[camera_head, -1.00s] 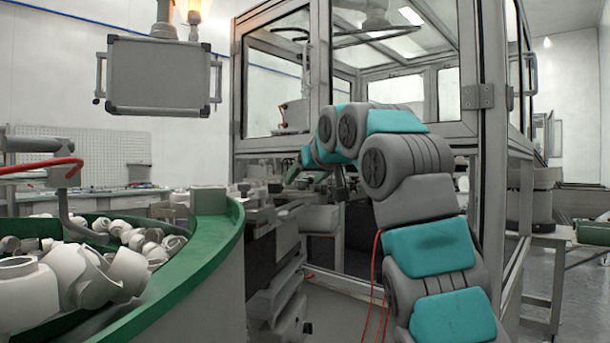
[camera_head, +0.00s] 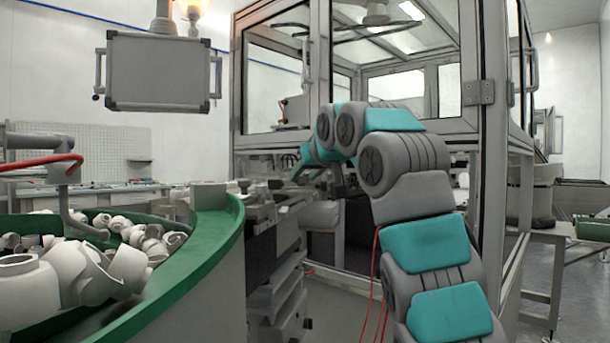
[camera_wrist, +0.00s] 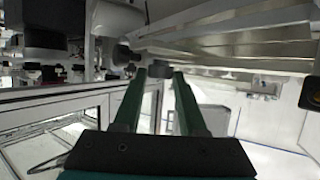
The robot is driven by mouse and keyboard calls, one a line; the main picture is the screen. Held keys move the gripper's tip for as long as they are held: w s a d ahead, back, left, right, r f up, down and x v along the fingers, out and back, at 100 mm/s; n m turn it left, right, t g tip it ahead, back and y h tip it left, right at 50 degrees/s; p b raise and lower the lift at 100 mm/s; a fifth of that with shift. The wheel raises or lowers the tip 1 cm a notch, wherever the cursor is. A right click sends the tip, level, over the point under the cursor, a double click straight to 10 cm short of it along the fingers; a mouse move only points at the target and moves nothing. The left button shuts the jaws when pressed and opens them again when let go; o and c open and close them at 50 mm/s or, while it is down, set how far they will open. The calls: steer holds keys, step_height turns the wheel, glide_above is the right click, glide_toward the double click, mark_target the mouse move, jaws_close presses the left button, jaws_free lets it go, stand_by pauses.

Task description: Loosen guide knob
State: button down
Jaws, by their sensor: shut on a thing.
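My gripper (camera_wrist: 160,76) shows in the wrist view as two long green fingers reaching away from a dark palm. The fingertips are shut on a small dark grey knob (camera_wrist: 159,69), which shows between them. The fingers hide part of the knob. In the head view my arm reaches to the machine beside the green-rimmed bowl. The gripper end is small and partly hidden there, and the knob cannot be made out.
A green-rimmed feeder bowl (camera_head: 222,232) with several white caps (camera_head: 95,270) stands at the left. A framed glass enclosure (camera_head: 480,200) stands close behind and right of my arm. A grey box panel (camera_head: 158,75) hangs at the upper left.

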steer(key=shift+n+y, duration=0.3)
steer(key=shift+w+d+r+n+g+y+p, duration=0.15)
steer(key=shift+n+g+y+p, duration=0.2)
steer(key=shift+n+g+y, duration=0.25)
steer(key=shift+d+n+y, duration=0.15)
steer(key=shift+n+y, duration=0.45)
steer(key=shift+y, duration=0.1)
steer(key=shift+c, duration=2.3)
jaws_free()
steer(key=shift+f+g, duration=0.2)
steer(key=shift+g, duration=0.1)
steer(key=v, duration=0.7)
steer(key=shift+s+d+r+b, duration=0.15)
steer(key=shift+s+d+b, duration=0.15)
steer(key=shift+b, duration=0.1)
